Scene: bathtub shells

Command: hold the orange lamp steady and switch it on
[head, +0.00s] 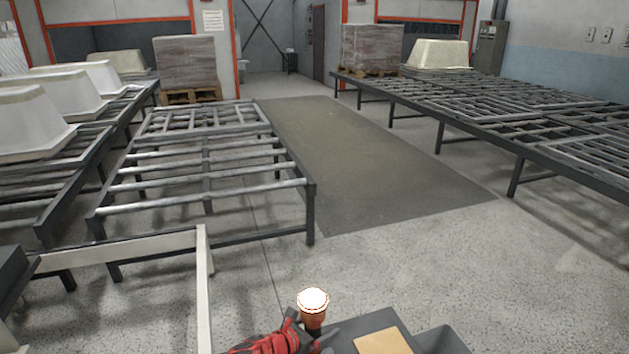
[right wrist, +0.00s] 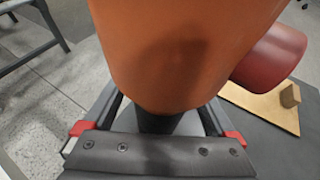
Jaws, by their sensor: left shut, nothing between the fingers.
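The orange lamp (head: 313,318) is at the bottom centre of the head view, with its round top glowing white. My red and black left gripper (head: 303,338) comes in from the left at the bottom edge, close beside the lamp's lower part. It is shut and empty, and the picture cuts part of it off. In the right wrist view, the lamp's orange body (right wrist: 175,50) fills the middle. My right gripper (right wrist: 160,118) has a finger on each side of the lamp's lower end; the lamp hides the fingertips. A red rounded part (right wrist: 270,55) sticks out beside the lamp.
A tan board (head: 383,341) lies on a dark surface right of the lamp. A pale frame (head: 203,290) stands at the left. Metal roller racks (head: 200,185) are beyond, with white tub shells (head: 30,118) at the left. The floor between the racks is clear.

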